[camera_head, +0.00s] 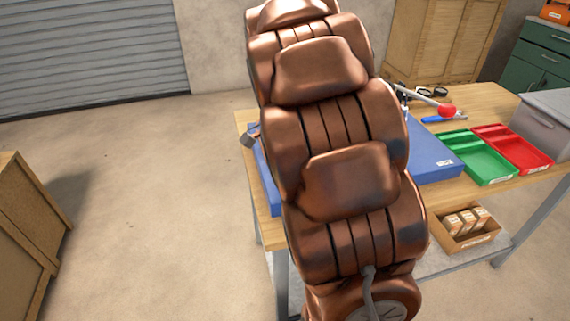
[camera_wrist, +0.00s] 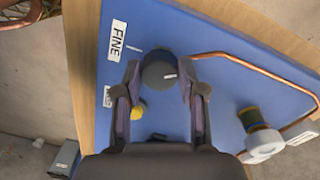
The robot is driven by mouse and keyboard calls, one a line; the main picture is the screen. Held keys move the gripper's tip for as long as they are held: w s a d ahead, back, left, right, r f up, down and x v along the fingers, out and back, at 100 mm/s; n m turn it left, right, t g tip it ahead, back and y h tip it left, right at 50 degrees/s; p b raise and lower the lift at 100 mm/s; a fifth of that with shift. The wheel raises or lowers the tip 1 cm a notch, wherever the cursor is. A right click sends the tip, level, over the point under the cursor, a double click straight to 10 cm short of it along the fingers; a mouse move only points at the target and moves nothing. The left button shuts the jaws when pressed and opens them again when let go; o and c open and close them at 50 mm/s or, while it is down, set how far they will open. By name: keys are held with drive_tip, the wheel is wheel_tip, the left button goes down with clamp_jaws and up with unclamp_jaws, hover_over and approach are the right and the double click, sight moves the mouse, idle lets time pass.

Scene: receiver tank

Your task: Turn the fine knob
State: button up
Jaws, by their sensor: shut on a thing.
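The fine knob (camera_wrist: 158,72) is a dark grey round knob on a blue panel (camera_wrist: 200,40), beside a white label reading FINE (camera_wrist: 117,41) in the wrist view. My gripper (camera_wrist: 158,85) is shut on the knob, with one finger on each side of it. A small pale mark shows on the knob's face. In the head view my brown arm hides the knob and my gripper; only parts of the blue panel (camera_head: 435,158) show on either side.
A yellow knob (camera_wrist: 137,111) sits just below, beside my left finger. Green (camera_head: 478,160) and red (camera_head: 515,147) trays stand on the table (camera_head: 500,103).

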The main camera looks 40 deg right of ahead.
drive_tip(key=shift+w, duration=0.1)
drive_tip(key=o, duration=1.1)
drive_tip(key=shift+o, duration=0.2)
drive_tip(key=shift+r, duration=0.1)
wheel_tip(320, 180, up, 12)
drive_tip(key=shift+w, duration=0.2)
idle(0.5)
drive_tip(key=s+a+f+n+p, duration=0.1)
drive_tip(key=s+a+n+p, duration=0.5)
drive_tip(key=s+a+n, duration=0.3)
drive_tip(key=s+a+f+n+g+p, duration=0.1)
drive_tip(key=s+a+n+p, duration=0.5)
drive_tip(key=s, duration=0.8)
drive_tip(key=a+n, duration=0.3)
drive_tip(key=shift+s+f, duration=0.2)
drive_tip(key=shift+s, duration=0.15)
drive_tip(key=shift+a, duration=0.1)
